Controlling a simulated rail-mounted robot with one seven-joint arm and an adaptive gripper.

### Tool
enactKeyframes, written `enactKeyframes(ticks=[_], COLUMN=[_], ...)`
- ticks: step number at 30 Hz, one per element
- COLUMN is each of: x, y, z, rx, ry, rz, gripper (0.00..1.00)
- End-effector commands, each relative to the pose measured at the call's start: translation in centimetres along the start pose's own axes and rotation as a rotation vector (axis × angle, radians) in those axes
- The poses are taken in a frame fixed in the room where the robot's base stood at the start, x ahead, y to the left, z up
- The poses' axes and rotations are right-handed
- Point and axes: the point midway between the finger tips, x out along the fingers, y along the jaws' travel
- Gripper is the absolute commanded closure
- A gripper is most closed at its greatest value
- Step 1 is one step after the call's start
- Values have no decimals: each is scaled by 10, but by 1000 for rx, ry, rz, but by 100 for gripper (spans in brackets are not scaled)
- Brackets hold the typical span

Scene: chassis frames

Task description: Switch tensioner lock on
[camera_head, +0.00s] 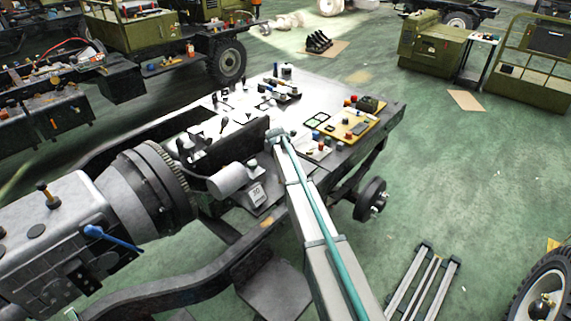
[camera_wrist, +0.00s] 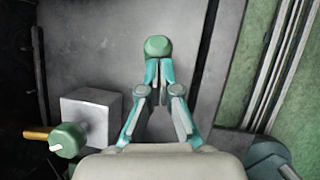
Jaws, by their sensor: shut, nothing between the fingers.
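In the head view my arm reaches up from the bottom to the near edge of the workbench (camera_head: 335,82), and its far end (camera_head: 277,136) is small there. In the wrist view my gripper (camera_wrist: 158,68) has teal fingers brought together at the tips, with nothing between them. A round green cap (camera_wrist: 157,46) shows right at the fingertips; I cannot tell whether they touch it. To the left is a light grey block (camera_wrist: 90,106) beside a green knob (camera_wrist: 67,140) with a yellow bar (camera_wrist: 37,134). I cannot tell which part is the tensioner lock.
A large grey engine housing (camera_head: 80,225) stands left of my arm. A pale cylinder (camera_head: 227,180) and a block marked 50 (camera_head: 257,195) lie close left of it. Small parts and a yellow board (camera_head: 352,126) cover the bench. Green floor is open at right, around a slatted frame (camera_head: 425,280).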

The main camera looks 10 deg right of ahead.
Motion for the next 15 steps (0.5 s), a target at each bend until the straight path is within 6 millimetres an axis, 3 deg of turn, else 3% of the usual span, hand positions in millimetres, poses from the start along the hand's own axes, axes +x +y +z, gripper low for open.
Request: enactKeyframes(ticks=[8, 15], x=[-38, -77], y=[-3, -6], z=[-9, 7], rx=[0, 1], ry=[0, 0], rz=[1, 2], gripper=[100, 100])
